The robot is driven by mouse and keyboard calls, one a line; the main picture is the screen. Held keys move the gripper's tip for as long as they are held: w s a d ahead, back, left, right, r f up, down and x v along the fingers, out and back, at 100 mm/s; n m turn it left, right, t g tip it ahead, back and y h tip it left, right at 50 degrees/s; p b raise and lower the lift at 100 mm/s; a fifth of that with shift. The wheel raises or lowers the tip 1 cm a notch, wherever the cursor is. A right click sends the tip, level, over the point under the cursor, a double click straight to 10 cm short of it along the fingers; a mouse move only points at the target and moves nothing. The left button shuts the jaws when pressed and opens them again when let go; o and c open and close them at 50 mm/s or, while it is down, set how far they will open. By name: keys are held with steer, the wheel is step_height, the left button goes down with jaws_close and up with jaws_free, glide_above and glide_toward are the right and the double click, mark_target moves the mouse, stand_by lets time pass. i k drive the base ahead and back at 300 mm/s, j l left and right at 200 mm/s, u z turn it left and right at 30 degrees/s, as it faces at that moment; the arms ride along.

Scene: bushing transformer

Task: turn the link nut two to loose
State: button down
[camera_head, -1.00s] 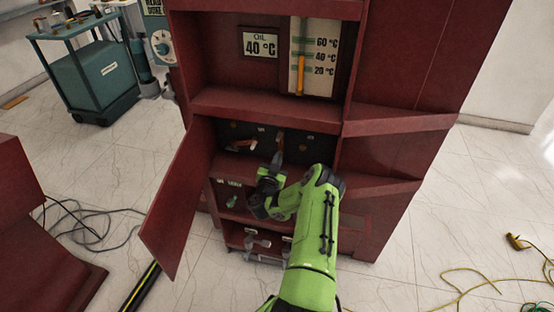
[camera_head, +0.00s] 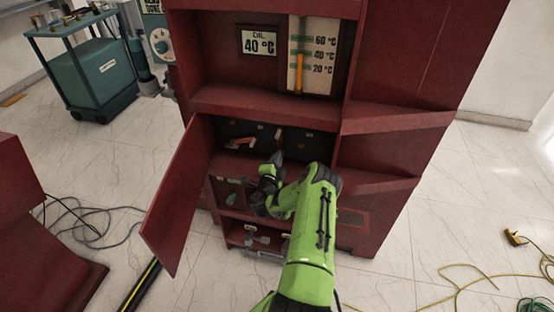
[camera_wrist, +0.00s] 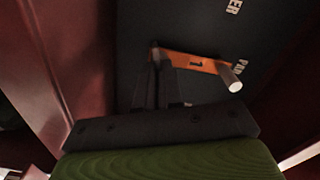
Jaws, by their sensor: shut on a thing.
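An orange link (camera_wrist: 205,63) with a pale cylindrical peg (camera_wrist: 231,79) at its right end lies against the dark panel (camera_wrist: 190,20) in the wrist view. My gripper (camera_wrist: 157,62) has its dark fingers close together at the link's left end. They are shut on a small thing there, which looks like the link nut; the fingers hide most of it. In the head view my gripper (camera_head: 276,160) reaches into the open middle compartment. Another view of an orange link (camera_head: 240,142) shows left of it there. I cannot tell how far the nut is turned.
The dark red cabinet (camera_head: 265,103) surrounds the compartment, with its door (camera_head: 180,200) swung open at left. A lower compartment with grey fittings (camera_head: 258,238) lies below my gripper. Cables (camera_head: 85,220) lie on the floor at left.

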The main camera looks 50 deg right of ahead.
mark_target(234, 147)
steer(key=j, duration=0.45)
steer(key=k+j+z, duration=0.1)
steer(key=j, duration=0.35)
steer(key=k, duration=0.55)
